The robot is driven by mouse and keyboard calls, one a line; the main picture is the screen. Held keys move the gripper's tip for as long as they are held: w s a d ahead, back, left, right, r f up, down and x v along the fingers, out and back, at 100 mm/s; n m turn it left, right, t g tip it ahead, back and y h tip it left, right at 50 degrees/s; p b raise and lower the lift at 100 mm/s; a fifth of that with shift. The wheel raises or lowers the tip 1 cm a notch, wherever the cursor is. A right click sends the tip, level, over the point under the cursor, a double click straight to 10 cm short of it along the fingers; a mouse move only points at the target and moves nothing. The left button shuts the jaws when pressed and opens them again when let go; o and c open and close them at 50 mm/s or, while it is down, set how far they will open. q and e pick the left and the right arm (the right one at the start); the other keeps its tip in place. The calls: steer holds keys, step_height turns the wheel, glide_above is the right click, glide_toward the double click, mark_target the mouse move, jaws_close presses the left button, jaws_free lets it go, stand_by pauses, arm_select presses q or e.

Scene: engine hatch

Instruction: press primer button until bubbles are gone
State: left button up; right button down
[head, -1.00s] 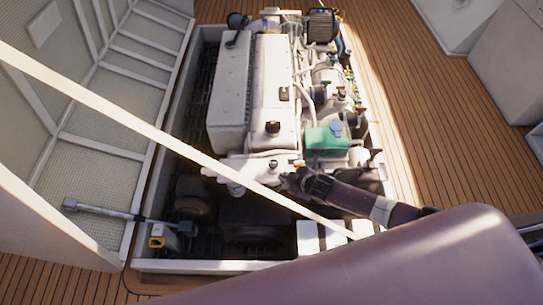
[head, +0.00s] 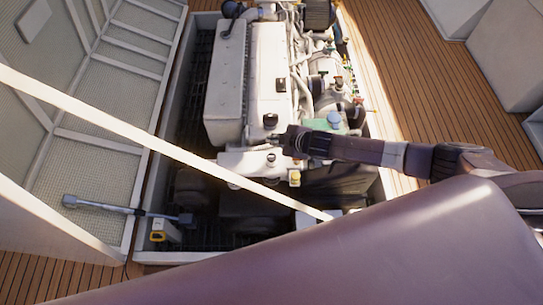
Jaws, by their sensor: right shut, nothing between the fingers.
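The white engine (head: 266,75) sits in the open hatch. Black caps stand on its top, one nearer (head: 270,120) and one farther (head: 281,85). My right gripper (head: 274,139) is shut and empty, its tip over the near end of the engine, just below the nearer black cap in the picture. I cannot tell whether it touches the engine. A green part (head: 322,125) of the engine shows just beyond my right wrist, partly hidden by it. I cannot make out the primer button or any bubbles at this size. My left gripper is not in view.
The open hatch lid (head: 85,120) stands on the left, with a strut (head: 120,208) near its lower end. A pale diagonal bar (head: 140,130) crosses the view. Wooden deck (head: 410,70) lies to the right, with white boxes (head: 510,50) beyond. Hoses and fittings line the engine's right side.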

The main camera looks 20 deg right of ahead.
mark_target(273, 158)
step_height(273, 158, down, 8)
steer(key=b, duration=0.7)
steer(key=shift+b, duration=0.35)
steer(key=shift+f, duration=0.3)
steer(key=shift+f, duration=0.1)
stand_by(0.5)
steer(key=shift+f+b, duration=0.3)
steer(key=shift+b, duration=0.1)
